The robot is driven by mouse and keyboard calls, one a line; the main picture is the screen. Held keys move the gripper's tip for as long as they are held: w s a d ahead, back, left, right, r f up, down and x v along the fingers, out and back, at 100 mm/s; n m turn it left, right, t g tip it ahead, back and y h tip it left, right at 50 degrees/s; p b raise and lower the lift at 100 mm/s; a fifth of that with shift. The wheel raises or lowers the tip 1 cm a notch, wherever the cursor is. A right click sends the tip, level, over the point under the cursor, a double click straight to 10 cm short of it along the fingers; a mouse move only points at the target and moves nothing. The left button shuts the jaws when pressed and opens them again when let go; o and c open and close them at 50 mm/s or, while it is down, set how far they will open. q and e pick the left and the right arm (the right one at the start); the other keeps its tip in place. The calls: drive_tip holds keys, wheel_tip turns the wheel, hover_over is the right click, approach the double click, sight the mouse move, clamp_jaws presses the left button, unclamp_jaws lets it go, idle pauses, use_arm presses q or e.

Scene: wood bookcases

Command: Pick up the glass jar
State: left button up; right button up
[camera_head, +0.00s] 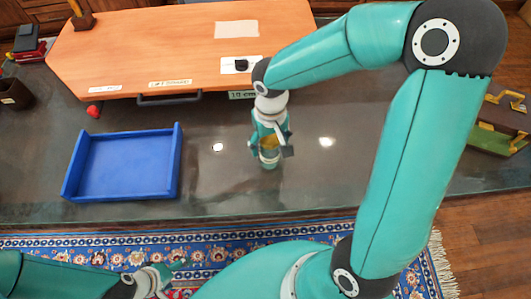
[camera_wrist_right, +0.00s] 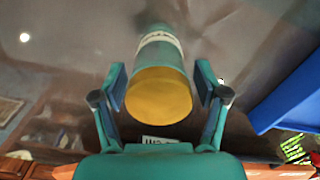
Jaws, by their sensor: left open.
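The glass jar (camera_head: 269,158) stands on the dark glossy tabletop near its front edge, with yellow showing at its top. In the right wrist view the jar (camera_wrist_right: 160,65) has a yellow end towards the camera and a pale label band. My right gripper (camera_head: 270,142) is over the jar from above, with one finger on each side. In the right wrist view the right gripper's pads (camera_wrist_right: 161,86) lie very close to the jar's sides; contact is unclear. My left gripper (camera_head: 168,277) is open and empty, low at the left, over the rug and apart from the table.
A blue tray (camera_head: 125,165) lies left of the jar. An orange wooden board (camera_head: 170,50) with labels and a black handle lies behind. A red object (camera_head: 94,110) and a dark cup (camera_head: 15,94) are at the left. A green and brown box (camera_head: 497,130) is at the right.

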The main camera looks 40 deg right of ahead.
drive_tip(key=c, duration=1.1)
drive_tip(key=shift+r, duration=0.15)
